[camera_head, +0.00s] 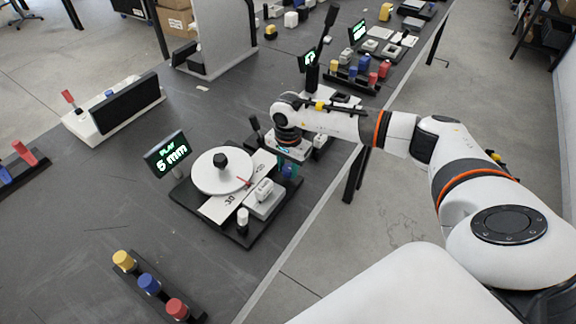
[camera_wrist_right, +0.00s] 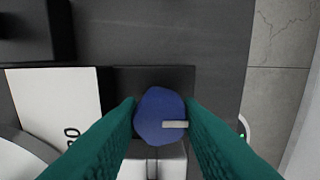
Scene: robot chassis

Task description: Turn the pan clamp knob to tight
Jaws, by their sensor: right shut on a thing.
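The pan clamp device is a black base (camera_head: 247,240) with a round white disc (camera_head: 207,180), a black knob (camera_head: 220,161) on the disc, and a white scale plate (camera_head: 222,207) with a red pointer. A blue faceted knob (camera_wrist_right: 155,112) sits at the base's far right corner; it shows small in the head view (camera_head: 287,172). A pale mark on it points right in the wrist view. My right gripper (camera_wrist_right: 161,112) reaches down over it, its teal fingers shut on the knob's two sides. In the head view the gripper (camera_head: 288,163) partly hides the knob. My left gripper is not in view.
A display (camera_head: 167,153) reading "PLAY 5 mm" stands at the device's far left. A white block (camera_head: 264,196) and a white-topped post (camera_head: 243,221) stand on the near right of the base. A rack of coloured knobs (camera_head: 150,285) lies nearer.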

